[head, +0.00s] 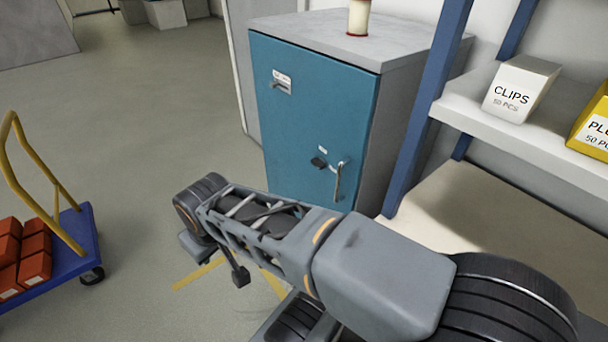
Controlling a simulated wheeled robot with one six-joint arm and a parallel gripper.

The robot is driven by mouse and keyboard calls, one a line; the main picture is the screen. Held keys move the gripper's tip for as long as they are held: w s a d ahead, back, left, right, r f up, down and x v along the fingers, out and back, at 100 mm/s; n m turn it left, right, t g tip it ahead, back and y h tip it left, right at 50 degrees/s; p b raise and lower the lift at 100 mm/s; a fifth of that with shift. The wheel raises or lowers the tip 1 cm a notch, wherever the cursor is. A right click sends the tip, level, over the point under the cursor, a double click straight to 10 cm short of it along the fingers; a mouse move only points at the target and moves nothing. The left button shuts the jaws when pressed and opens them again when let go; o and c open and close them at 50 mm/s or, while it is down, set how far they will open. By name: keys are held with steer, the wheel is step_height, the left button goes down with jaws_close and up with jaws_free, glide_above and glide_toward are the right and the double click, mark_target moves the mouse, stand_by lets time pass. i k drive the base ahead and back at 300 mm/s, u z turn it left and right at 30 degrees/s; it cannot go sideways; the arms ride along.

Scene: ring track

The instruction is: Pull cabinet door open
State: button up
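The blue cabinet door (300,115) is shut, on the front of a grey cabinet (362,150) near the middle of the head view. A silver vertical handle (338,181) is on the lower right of the door. A small dark latch or lock piece (318,162) sits just left of it. My arm reaches across the lower foreground, in front of the door's bottom. What looks like part of my gripper (240,277) shows below the arm, left of the handle and apart from it. The rest is hidden by the arm, so its opening cannot be seen.
A blue shelf rack (423,110) stands close on the right, with a CLIPS box (522,90) and a yellow box (594,122). A blue cart (72,245) with orange-red boxes is at left. A cream cylinder (359,17) stands on the cabinet. Floor left of the cabinet is clear.

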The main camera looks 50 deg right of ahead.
mark_target(322, 105)
steer(key=z, duration=0.55)
steer(key=k, duration=0.35)
steer(key=u, duration=0.7)
